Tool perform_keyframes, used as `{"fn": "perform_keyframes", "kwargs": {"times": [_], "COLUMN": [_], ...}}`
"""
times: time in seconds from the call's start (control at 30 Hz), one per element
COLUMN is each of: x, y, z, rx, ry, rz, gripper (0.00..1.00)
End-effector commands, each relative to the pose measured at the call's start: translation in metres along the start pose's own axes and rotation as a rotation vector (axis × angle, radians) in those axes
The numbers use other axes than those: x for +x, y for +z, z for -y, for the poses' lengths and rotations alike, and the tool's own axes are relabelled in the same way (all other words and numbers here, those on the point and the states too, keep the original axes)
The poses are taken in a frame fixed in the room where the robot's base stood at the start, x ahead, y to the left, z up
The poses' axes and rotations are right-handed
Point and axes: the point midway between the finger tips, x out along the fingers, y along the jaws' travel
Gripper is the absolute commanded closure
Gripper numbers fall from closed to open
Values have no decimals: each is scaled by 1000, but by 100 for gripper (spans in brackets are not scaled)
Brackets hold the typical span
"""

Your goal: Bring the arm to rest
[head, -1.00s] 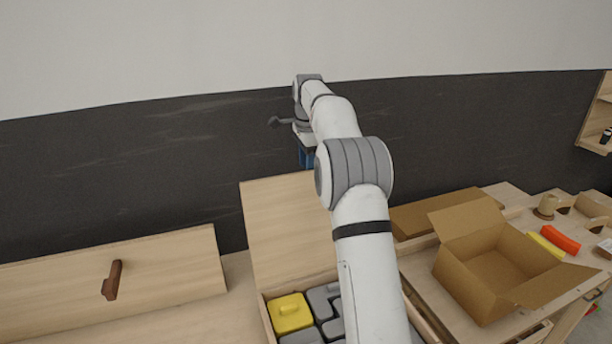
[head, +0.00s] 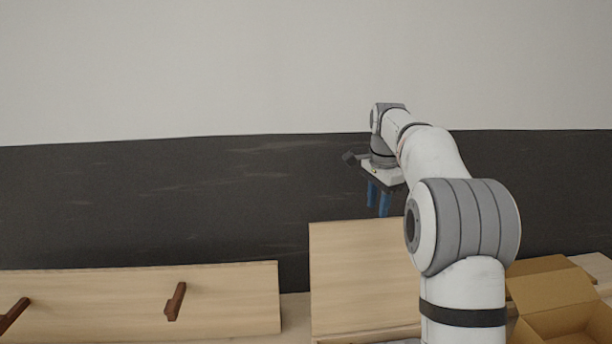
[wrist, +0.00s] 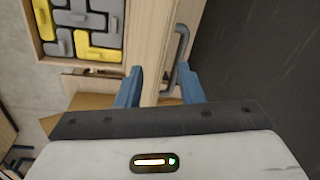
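My gripper (head: 377,205) hangs fingers-down at the end of my arm, in front of the dark wall band and above the raised wooden lid (head: 362,275) in the head view. Its two blue fingers stand apart. In the wrist view the fingers (wrist: 160,90) are spread wide, with the lid's edge (wrist: 154,50) and a grey handle (wrist: 180,50) showing beyond the gap. I see nothing held, and the fingers look clear of the lid.
A box of yellow and grey blocks (wrist: 82,25) lies beside the lid in the wrist view. An open cardboard box (head: 560,305) stands at lower right. A wooden panel with brown handles (head: 235,300) is at lower left. Space above the lid is clear.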

Motion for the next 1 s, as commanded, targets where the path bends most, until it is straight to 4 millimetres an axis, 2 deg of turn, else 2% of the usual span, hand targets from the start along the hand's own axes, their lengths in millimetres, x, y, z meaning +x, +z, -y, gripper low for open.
{"fn": "perform_keyframes", "kwargs": {"times": [0.03, 0.2, 0.37, 0.57, 0.7, 0.8, 0.9, 1.0], "x": [-2, -2, 9, 41, 74, 97, 116, 127], "y": [12, 48, 82, 124, 152, 168, 178, 184], "z": [-16, -69, -126, -205, -260, -293, -317, -331], "rx": [-62, -292, -507, -776, -958, -1070, -1151, -1202], "ry": [-11, -41, -65, -91, -106, -111, -115, -116], "rz": [-6, -28, -53, -93, -124, -143, -158, -167], "gripper": [66, 66, 66, 66, 66, 66, 66, 66]}}
